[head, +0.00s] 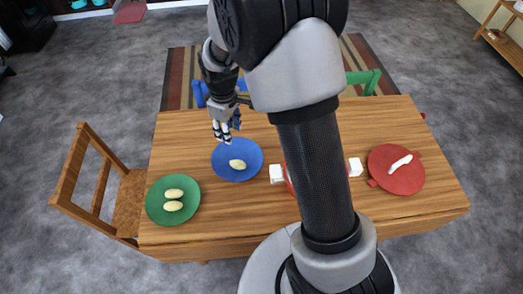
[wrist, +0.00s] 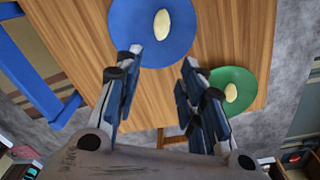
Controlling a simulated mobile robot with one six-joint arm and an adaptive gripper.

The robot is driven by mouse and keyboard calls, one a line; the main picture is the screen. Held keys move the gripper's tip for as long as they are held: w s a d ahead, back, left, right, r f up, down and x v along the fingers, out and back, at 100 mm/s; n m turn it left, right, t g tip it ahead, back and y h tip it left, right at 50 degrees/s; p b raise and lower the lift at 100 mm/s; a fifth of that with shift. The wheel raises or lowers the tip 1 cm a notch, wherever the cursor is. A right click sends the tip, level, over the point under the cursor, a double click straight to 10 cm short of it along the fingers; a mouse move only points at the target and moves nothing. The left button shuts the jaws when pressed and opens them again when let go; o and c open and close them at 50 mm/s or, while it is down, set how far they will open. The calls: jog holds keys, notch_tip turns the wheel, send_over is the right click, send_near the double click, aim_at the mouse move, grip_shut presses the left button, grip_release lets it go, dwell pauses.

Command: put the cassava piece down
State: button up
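A pale yellow oval piece (head: 237,164), likely cassava, lies on the blue plate (head: 225,174); it also shows in the wrist view (wrist: 162,24). Two similar pieces (head: 174,193) lie on the green plate (head: 158,214); the wrist view shows one of them (wrist: 231,92). A whiter, longer piece (head: 400,163) lies on the red plate (head: 405,182). My gripper (head: 222,138) is above the table by the blue plate's back left edge. In the wrist view its fingers (wrist: 163,62) are apart with nothing between them.
The wooden table (head: 190,140) has bare wood between the blue and green plates. White blocks (head: 277,174) flank a mostly hidden red thing behind my arm. A wooden chair (head: 100,185) stands at the left; blue (head: 201,95) and green (head: 366,81) chairs are behind.

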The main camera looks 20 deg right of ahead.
jog(key=s+d+r+m+t, duration=0.1)
jog(key=s+r+m+t, duration=0.35)
jog(key=s+r, duration=1.4)
jog(key=s+r+m, duration=0.2)
jog(key=s+m, duration=0.2)
jog(key=s, duration=0.3)
jog(key=shift+s+d+r, duration=0.3)
jog(key=shift+s+d, duration=0.1)
jog(key=shift+o, duration=0.3)
jog(key=shift+w+g, duration=0.1)
jog(key=shift+g, duration=0.15)
